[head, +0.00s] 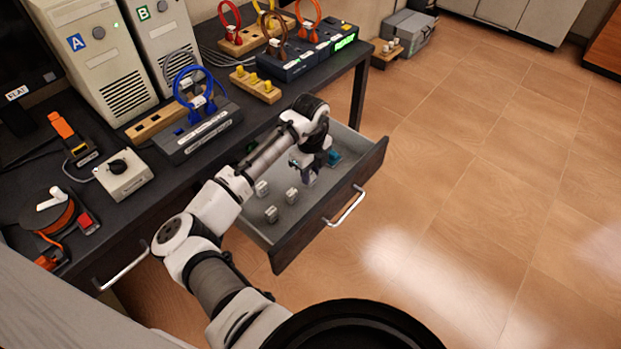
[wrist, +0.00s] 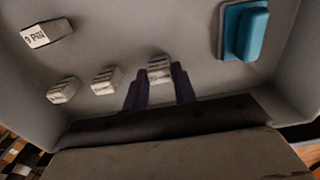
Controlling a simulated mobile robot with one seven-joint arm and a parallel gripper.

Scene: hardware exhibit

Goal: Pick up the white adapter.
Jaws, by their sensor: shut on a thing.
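My gripper (head: 307,174) reaches down into the open drawer. In the wrist view its two dark purple fingers (wrist: 160,84) are shut on a white adapter (wrist: 160,69), which sits between the fingertips. I cannot tell whether that adapter touches the drawer floor. Three more white adapters are in the drawer: one (wrist: 107,80) just left of the fingers, another (wrist: 62,90) further left, and one with lettering like "9 PIN" (wrist: 47,33) at the upper left. In the head view they show as white blocks (head: 292,195), (head: 262,187) and (head: 271,214); the held one is mostly hidden by my gripper.
A teal block (wrist: 243,30) lies in the drawer right of my gripper. The drawer's walls and front (head: 335,205) surround my gripper closely. The black desk (head: 215,150) above holds computers, cable blocks and a grey box. The floor to the right is clear.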

